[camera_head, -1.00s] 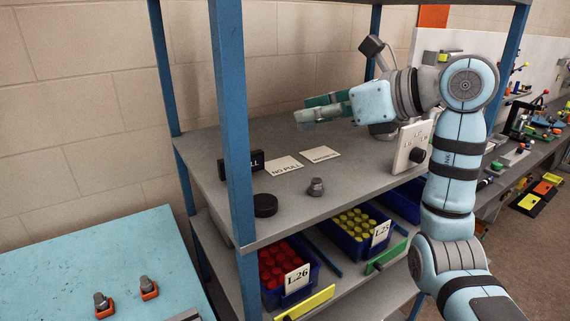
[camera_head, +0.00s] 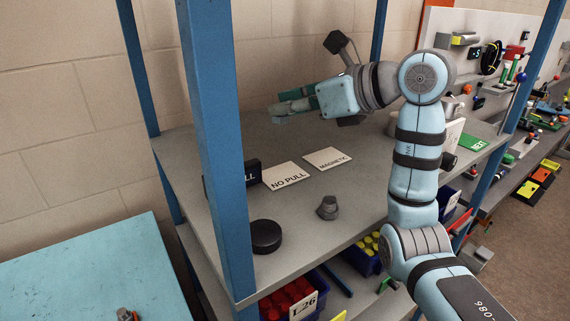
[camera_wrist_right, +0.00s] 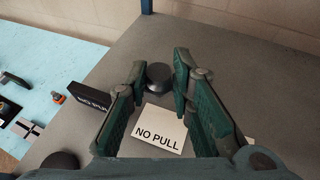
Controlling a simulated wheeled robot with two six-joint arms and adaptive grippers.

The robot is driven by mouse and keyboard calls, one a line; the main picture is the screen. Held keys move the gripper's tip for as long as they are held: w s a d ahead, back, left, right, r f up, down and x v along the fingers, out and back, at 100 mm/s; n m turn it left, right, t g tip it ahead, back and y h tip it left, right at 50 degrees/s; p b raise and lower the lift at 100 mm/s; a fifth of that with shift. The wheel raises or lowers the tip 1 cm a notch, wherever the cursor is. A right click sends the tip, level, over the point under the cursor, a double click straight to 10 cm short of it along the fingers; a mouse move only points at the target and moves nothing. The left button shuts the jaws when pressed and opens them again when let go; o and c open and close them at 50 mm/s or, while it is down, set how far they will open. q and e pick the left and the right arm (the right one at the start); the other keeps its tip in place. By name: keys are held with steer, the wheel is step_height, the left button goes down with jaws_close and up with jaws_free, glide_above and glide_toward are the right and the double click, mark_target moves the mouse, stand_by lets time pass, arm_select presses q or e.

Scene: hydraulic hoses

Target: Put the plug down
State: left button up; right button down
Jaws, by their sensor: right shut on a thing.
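My right gripper (camera_head: 280,108) is above the back of the grey shelf top (camera_head: 345,235), its fingers pointing left. In the right wrist view its fingertips (camera_wrist_right: 160,78) are shut on a dark round plug (camera_wrist_right: 157,73). The plug cannot be made out in the head view. A white NO PULL card (camera_head: 287,176) lies flat on the shelf, and a white MAGNETIC card (camera_head: 327,159) lies to its right. My left gripper is not in view.
A black lettered block (camera_head: 252,174) stands left of the NO PULL card. A black puck (camera_head: 266,236) and a grey stepped piece (camera_head: 328,207) sit nearer the front edge. A blue post (camera_head: 217,150) rises at front left. Bins stand below.

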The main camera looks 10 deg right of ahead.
glide_above(289, 177)
steer(key=s, duration=0.1)
step_height(289, 177, down, 5)
steer(key=f, duration=0.2)
steer(key=w+f, duration=0.1)
steer(key=f, duration=0.3)
steer(key=shift+w+f, duration=0.25)
steer(key=shift+w, duration=0.15)
steer(key=shift+s+f, duration=0.2)
steer(key=shift+s+r, duration=0.15)
steer(key=shift+s, duration=0.1)
steer(key=c, duration=1.4)
jaws_free()
steer(key=shift+w+f+b, duration=0.2)
steer(key=shift+f+b, duration=0.05)
steer(key=shift+b, duration=0.05)
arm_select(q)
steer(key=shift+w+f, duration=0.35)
arm_select(e)
steer(key=shift+r, duration=0.1)
